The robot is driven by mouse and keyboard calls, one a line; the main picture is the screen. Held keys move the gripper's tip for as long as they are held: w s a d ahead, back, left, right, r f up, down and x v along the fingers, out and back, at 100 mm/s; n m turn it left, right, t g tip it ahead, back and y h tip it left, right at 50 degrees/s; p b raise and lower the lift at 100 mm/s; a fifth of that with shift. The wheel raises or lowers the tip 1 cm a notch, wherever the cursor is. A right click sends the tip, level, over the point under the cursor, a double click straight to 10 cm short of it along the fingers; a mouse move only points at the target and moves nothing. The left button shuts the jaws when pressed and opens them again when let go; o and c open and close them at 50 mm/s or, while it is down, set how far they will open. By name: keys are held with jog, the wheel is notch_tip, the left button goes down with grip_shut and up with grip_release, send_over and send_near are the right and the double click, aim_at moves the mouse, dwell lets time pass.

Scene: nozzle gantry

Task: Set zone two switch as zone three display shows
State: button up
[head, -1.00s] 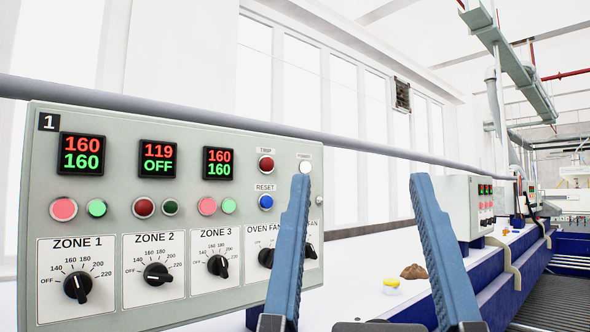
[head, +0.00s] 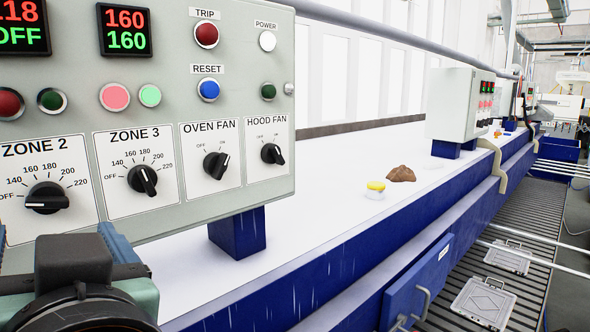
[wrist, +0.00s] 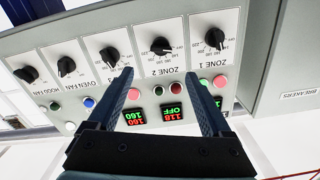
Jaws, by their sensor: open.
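The zone 2 switch (head: 46,197) is a black knob on the grey control panel (head: 240,130); its bar lies about level, toward OFF. The zone 2 display (head: 22,27) reads 118 over OFF. The zone 3 display (head: 124,30) reads 160 in red over 160 in green. In the wrist view the panel appears upside down. My gripper (wrist: 160,75) is open and empty there, its blue fingers apart. The zone 2 switch (wrist: 160,46) lies between and beyond the fingertips, with no visible contact.
The zone 3 knob (head: 142,180), oven fan knob (head: 217,165) and hood fan knob (head: 272,153) sit close by on the right. A yellow-topped item (head: 376,190) and a brown lump (head: 401,174) lie on the white surface. A second panel (head: 458,105) stands farther back.

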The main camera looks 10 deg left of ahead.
aim_at(53, 203)
jog(key=p+x, duration=0.3)
jog(key=x, duration=0.7)
jog(key=shift+w+a+r+p, duration=0.1)
jog(key=shift+w+a+p, duration=0.05)
jog(key=shift+a+p, duration=0.2)
jog(key=shift+w+a, duration=0.5)
jog(key=shift+a, duration=0.05)
grip_shut()
jog(key=shift+m+p, duration=0.3)
jog(key=shift+m, duration=0.1)
jog(key=m+p, duration=0.2)
jog(key=m, duration=0.3)
jog(key=shift+w+d+m, duration=0.1)
jog(key=shift+m, duration=0.2)
jog(key=m, duration=0.1)
jog(key=m+p, duration=0.1)
jog(key=m, duration=0.1)
jog(key=m+p, duration=0.1)
jog(key=m, duration=0.1)
jog(key=shift+f, duration=0.25)
jog(key=shift+m, duration=0.4)
